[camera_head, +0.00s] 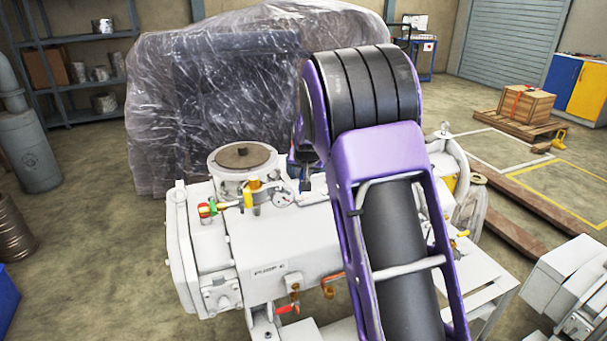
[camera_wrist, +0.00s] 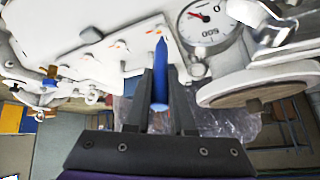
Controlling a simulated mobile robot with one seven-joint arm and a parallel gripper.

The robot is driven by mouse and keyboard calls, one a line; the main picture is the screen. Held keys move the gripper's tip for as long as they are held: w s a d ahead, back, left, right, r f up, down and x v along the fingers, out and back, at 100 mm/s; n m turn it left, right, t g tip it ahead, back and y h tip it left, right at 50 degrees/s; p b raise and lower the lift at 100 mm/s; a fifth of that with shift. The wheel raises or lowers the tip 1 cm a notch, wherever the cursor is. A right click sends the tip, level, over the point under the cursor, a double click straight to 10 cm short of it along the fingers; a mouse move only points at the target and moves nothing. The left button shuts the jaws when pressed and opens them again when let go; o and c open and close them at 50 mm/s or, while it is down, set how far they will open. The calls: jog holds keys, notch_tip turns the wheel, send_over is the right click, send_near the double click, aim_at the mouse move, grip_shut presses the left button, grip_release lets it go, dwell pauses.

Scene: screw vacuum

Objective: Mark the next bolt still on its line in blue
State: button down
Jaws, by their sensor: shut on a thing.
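My gripper (camera_wrist: 165,78) is shut on a blue marker (camera_wrist: 159,62), which stands between the dark fingers in the wrist view. Its pointed tip reaches over a white pump cover (camera_wrist: 140,47). Small orange-red marks (camera_wrist: 120,43) show on this cover, and another orange-red mark (camera_wrist: 157,28) lies just beyond the tip. The bolts there are too small to tell the state of each line, and I cannot tell whether the tip touches. In the head view the white pump (camera_head: 290,245) stands in front of me; my purple arm hides most of the gripper and the marked bolts.
A pressure gauge (camera_wrist: 208,22) and a round flange (camera_wrist: 262,84) sit close right of the gripper in the wrist view. The head view shows a yellow-handled valve (camera_head: 253,190) on the pump, a plastic-wrapped machine (camera_head: 200,110) behind it and a crate on a pallet (camera_head: 526,104).

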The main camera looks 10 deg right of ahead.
jog(key=shift+f+b, duration=0.4)
jog(key=shift+f, duration=0.2)
jog(key=shift+r, duration=0.1)
dwell(0.6)
jog(key=shift+r+p, duration=1.9)
jog(key=shift+r, duration=1.1)
jog(key=shift+f, duration=0.1)
